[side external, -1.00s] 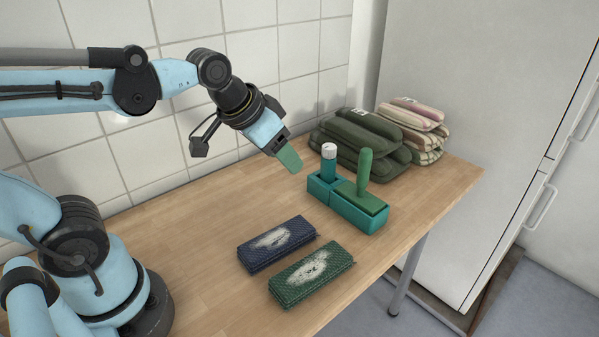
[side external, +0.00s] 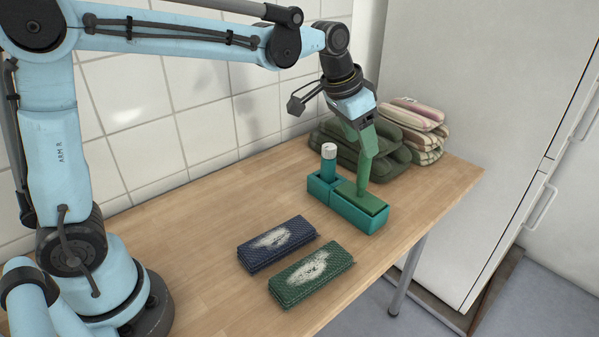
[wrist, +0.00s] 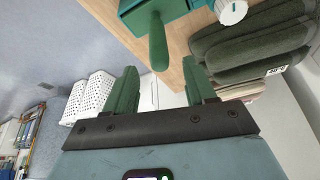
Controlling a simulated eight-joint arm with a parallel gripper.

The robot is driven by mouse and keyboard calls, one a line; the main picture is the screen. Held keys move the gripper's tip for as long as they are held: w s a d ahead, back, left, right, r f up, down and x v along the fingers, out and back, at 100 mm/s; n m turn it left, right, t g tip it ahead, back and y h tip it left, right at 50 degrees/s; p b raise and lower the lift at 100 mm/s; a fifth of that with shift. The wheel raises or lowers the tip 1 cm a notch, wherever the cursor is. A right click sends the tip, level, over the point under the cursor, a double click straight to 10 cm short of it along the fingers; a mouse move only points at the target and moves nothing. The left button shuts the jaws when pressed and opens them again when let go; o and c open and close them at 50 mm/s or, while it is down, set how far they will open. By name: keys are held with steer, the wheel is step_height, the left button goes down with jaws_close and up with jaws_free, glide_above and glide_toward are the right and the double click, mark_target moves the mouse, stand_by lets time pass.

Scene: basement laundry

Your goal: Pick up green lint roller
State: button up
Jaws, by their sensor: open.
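The green lint roller (side external: 362,188) stands with its handle up in the larger compartment of a teal holder (side external: 352,213). My gripper (side external: 368,150) is above the holder with its green fingers pointing down, overlapping the top of the handle in the side view. In the wrist view my gripper (wrist: 160,72) is open, its two fingers apart and nothing clasped between them. There the roller's handle (wrist: 158,45) points toward the gap between the fingers, its end just ahead of the fingertips. I cannot tell whether any finger touches it.
A teal bottle with a white cap (side external: 328,158) stands in the holder's smaller compartment, left of the roller. Dark green folded cloths (side external: 345,150) and striped ones (side external: 420,125) lie behind.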

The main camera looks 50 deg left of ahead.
mark_target(368, 164)
steer(key=shift+x, duration=3.85)
steer(key=shift+s, duration=0.1)
jaws_close()
